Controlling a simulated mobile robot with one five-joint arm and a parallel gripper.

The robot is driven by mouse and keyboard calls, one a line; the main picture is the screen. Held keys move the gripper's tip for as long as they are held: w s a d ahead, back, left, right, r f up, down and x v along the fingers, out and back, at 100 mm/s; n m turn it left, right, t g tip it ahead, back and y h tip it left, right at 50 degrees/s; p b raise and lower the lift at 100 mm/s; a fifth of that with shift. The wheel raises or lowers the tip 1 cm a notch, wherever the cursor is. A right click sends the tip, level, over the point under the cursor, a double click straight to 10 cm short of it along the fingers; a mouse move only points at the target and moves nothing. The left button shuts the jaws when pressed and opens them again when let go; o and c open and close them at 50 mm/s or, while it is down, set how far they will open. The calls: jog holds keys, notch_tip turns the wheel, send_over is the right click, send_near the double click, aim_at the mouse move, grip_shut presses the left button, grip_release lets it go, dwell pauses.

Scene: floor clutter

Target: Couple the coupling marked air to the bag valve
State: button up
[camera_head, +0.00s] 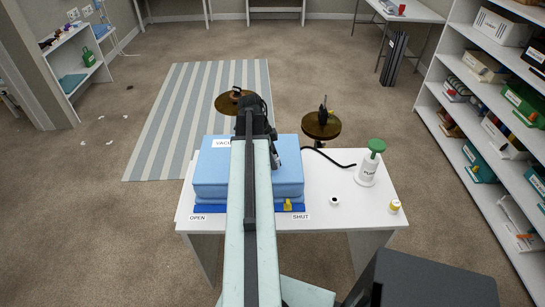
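A light blue bag (210,172) with a partly hidden label starting "VACU" lies on the white table (345,215). A dark blue strip (265,208) runs along its front edge between OPEN and SHUT labels, with a yellow slider (288,205) near SHUT. Behind the table, one bronze disc (227,103) is partly hidden by my arm, and another (321,125) carries a dark upright fitting (322,110). No mark reading air is legible, and I cannot make out the bag valve. My gripper (268,150) is over the bag's back part; its fingertips are unclear.
A white bottle-shaped pump (367,172) with a green top stands at the table's back right, with a black hose (328,158) beside it. A small white ring (334,201) and a yellow-topped piece (394,206) sit near the right. Shelves (500,150) line the right side.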

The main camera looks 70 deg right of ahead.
jog(key=shift+r, duration=0.1)
jog(key=p+v, duration=0.7)
jog(key=shift+r, duration=0.3)
jog(key=shift+w+a, duration=0.1)
jog(key=shift+w, duration=0.05)
dwell(0.5)
